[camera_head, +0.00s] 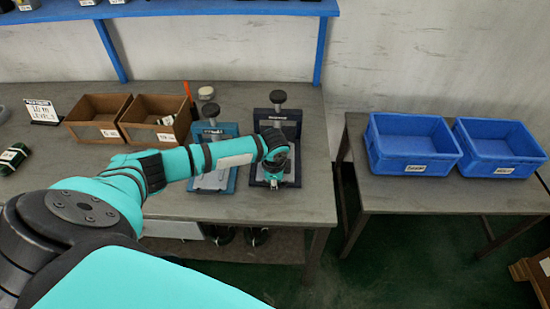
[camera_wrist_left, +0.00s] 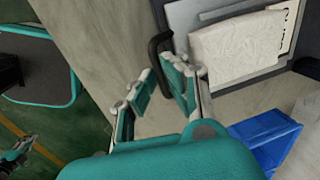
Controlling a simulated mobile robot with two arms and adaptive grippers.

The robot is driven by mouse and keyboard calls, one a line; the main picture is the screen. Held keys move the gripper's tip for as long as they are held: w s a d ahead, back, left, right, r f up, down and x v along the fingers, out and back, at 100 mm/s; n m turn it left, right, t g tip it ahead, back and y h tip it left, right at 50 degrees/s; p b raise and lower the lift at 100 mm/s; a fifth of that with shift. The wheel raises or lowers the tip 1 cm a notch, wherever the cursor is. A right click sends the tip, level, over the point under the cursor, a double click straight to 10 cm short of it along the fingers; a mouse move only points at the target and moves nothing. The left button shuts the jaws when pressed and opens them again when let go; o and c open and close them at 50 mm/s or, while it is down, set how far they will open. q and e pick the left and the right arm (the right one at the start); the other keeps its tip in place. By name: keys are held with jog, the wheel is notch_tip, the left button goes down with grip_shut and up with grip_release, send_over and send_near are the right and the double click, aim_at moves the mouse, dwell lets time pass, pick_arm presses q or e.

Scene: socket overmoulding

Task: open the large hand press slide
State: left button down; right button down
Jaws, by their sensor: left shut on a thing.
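The dark hand press (camera_head: 258,126) stands near the right end of the workbench, right of a blue press (camera_head: 228,130); I take the dark one as the large press. My left arm reaches across the blue press to its front. My left gripper (camera_head: 273,182) is low at the front of the dark press. In the left wrist view, the black slide handle (camera_wrist_left: 154,48) lies between the fingers of my left gripper (camera_wrist_left: 162,88), which are shut on it. The slide's grey plate (camera_wrist_left: 185,18) with a pale block (camera_wrist_left: 238,45) is beside it. The arm hides part of both presses.
Two brown bins (camera_head: 97,133) and a sign (camera_head: 41,111) are on the workbench (camera_head: 305,205), left of the presses. Two blue bins (camera_head: 413,170) stand on a side table (camera_head: 400,197) to the right, across a gap. A teal-grey part (camera_wrist_left: 15,158), possibly my right gripper, shows indistinctly.

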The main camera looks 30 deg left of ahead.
pick_arm(q)
jog(key=shift+s+d, duration=0.25)
jog(key=shift+s, duration=0.15)
pick_arm(e)
jog(key=shift+r, duration=0.35)
pick_arm(q)
jog(key=c, duration=1.4)
grip_release()
jog(key=shift+r, duration=0.2)
jog(key=r, duration=0.3)
jog(key=s+r, duration=0.1)
jog(key=r, duration=0.3)
jog(key=d+r, duration=0.1)
jog(key=r, duration=0.3)
jog(key=shift+s+r, duration=0.2)
jog(key=shift+s, duration=0.15)
